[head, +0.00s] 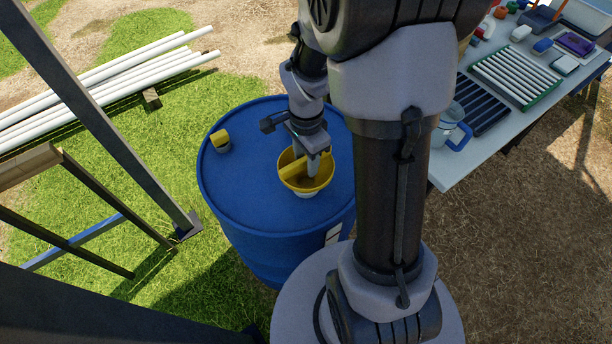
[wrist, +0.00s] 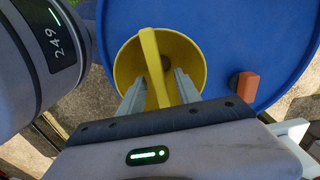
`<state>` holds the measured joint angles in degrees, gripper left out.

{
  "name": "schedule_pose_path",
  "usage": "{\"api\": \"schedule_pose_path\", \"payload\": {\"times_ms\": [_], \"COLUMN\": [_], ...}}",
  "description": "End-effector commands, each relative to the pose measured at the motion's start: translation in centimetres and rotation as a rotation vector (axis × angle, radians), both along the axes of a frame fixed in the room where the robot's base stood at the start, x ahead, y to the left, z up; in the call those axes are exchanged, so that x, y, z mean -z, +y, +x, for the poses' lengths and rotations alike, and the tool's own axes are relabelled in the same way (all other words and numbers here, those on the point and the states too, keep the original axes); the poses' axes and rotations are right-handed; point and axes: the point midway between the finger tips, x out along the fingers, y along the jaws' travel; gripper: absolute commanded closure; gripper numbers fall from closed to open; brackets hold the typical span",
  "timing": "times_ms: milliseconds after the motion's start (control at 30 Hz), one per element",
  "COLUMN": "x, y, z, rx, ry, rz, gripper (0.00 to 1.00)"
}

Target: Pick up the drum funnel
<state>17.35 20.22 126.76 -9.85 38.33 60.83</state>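The drum funnel (head: 322,183) is a yellow bowl with a yellow bar across its mouth and a pale base, upright on top of the blue drum (head: 250,185). My gripper (head: 312,172) points down into the funnel's mouth. In the wrist view, the funnel (wrist: 127,62) lies below my gripper (wrist: 161,82). Its two grey fingers are apart, one on each side of the yellow bar (wrist: 152,60). Gaps show between the bar and the fingers, mainly on the right. The funnel's lower end is hidden.
A table (head: 447,165) with a jug (head: 449,128), racks and small items stands at the right. A dark metal frame (head: 110,130) rises at the left.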

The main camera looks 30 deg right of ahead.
Motion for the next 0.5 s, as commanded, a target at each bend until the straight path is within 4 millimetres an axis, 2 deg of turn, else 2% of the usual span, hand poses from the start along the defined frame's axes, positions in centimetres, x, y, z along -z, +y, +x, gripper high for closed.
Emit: {"api": "schedule_pose_path", "payload": {"times_ms": [33,200,500], "x": [-0.01,0.00,0.00], "y": [0.00,0.00,0.00], "z": [0.00,0.00,0.00], "rx": [0.000,0.000,0.000], "ry": [0.000,0.000,0.000], "rz": [0.000,0.000,0.000], "gripper": [0.68,1.00,1.00]}}
